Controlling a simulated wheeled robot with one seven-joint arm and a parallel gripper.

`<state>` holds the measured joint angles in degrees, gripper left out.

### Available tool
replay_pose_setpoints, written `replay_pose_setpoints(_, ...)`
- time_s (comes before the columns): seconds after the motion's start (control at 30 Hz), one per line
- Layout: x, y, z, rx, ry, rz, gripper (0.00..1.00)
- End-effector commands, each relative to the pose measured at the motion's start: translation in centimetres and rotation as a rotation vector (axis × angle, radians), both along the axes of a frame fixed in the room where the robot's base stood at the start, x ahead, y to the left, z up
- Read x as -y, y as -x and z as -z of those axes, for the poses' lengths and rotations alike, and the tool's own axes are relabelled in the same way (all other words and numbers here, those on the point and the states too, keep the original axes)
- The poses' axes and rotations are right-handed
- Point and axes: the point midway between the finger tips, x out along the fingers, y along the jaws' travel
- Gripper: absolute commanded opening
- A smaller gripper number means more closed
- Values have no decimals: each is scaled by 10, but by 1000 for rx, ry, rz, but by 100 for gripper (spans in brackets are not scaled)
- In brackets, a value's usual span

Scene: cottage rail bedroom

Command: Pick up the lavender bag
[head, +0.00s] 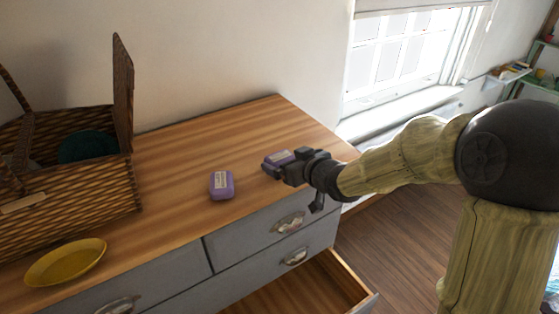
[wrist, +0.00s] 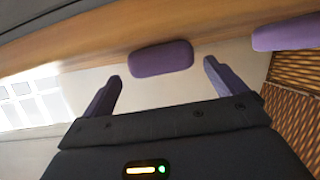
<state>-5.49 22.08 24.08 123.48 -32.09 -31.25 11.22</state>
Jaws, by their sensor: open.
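Two similar small purple bags with pale labels lie on the wooden dresser top (head: 180,150); I cannot tell from looks which one is meant by the lavender bag. One purple bag (head: 280,157) is at my gripper (head: 277,167), partly hidden by it in the head view. In the wrist view this bag (wrist: 161,58) lies ahead of the gap between my open fingers (wrist: 162,76), with nothing held. The other purple bag (head: 222,185) lies to the left, nearer the dresser's front edge. It shows at the upper right in the wrist view (wrist: 287,33).
A wicker basket (head: 100,190) with an open lid and a dark green thing (head: 88,147) inside stands at the left. A yellow dish (head: 66,262) sits in front of it. A lower drawer (head: 345,290) is pulled open. The dresser top behind the bags is clear.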

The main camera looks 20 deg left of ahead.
Motion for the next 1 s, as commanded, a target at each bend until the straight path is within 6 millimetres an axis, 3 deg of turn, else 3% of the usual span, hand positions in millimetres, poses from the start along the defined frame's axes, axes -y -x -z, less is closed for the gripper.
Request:
replay_pose_setpoints(0.17, -4, -2, 0, -1, -1, -1, 96)
replay_pose_setpoints(0.6, -40, -28, 15, -1, 0, -2, 96)
replay_pose_setpoints(1.0, -40, -29, 16, 0, 0, -1, 96)
